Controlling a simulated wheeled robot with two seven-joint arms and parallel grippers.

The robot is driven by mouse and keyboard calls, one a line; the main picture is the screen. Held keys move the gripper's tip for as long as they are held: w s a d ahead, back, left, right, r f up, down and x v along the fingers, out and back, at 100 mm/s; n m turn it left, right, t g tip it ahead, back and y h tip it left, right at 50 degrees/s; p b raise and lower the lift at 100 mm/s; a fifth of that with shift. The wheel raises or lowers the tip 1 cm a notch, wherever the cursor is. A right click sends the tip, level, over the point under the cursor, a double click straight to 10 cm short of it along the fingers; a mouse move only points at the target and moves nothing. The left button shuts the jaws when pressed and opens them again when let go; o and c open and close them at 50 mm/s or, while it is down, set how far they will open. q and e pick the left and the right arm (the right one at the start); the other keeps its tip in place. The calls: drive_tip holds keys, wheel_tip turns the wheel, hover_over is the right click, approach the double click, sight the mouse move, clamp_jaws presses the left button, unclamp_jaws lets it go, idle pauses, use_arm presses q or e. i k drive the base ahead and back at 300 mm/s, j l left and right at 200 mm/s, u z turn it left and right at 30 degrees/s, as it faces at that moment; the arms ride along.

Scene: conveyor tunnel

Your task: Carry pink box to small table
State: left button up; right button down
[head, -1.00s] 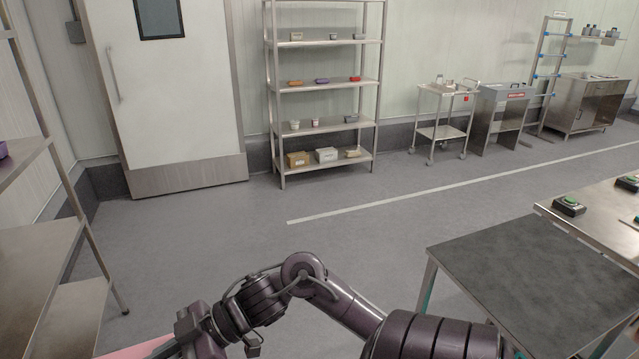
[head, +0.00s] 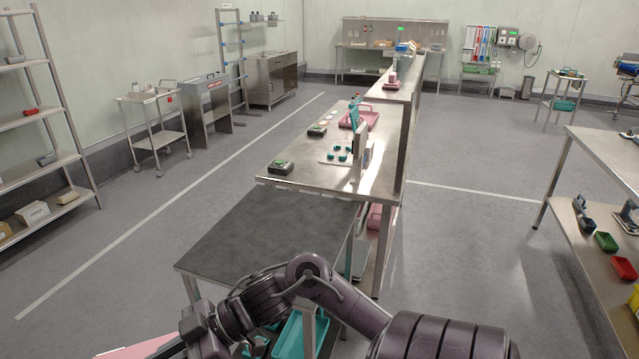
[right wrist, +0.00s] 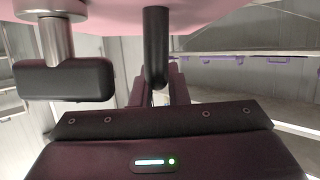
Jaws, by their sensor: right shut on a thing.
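The pink box (head: 140,349) shows only as a pink corner at the bottom left of the head view. Its pink surface (right wrist: 225,14) also fills the top of the right wrist view; most of it is hidden. My right gripper (head: 190,347) is shut on it, low and near the picture's bottom edge; the exact hold is hard to see. A low dark-topped table (head: 265,235) stands just ahead, its top bare. A small table (head: 565,88) with a teal bin stands far back right. I cannot tell which is the task's small table. My left gripper is out of view.
A steel bench (head: 300,168) with green buttons and a pink tray (head: 360,119) adjoins the dark table. Teal crates (head: 298,335) sit beneath. A shelf (head: 40,120) and cart (head: 153,100) stand left, another bench (head: 610,160) right. Floor left of the dark table is clear.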

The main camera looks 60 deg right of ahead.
sight(278, 232)
drive_tip(key=i+l+z, duration=0.1)
drive_tip(key=z, duration=1.35)
drive_tip(key=i+j, duration=0.15)
drive_tip(key=i, duration=0.2)
drive_tip(key=i+j, duration=0.15)
drive_tip(key=i, duration=0.2)
drive_tip(key=i+j+z, duration=0.1)
drive_tip(key=i, duration=0.25)
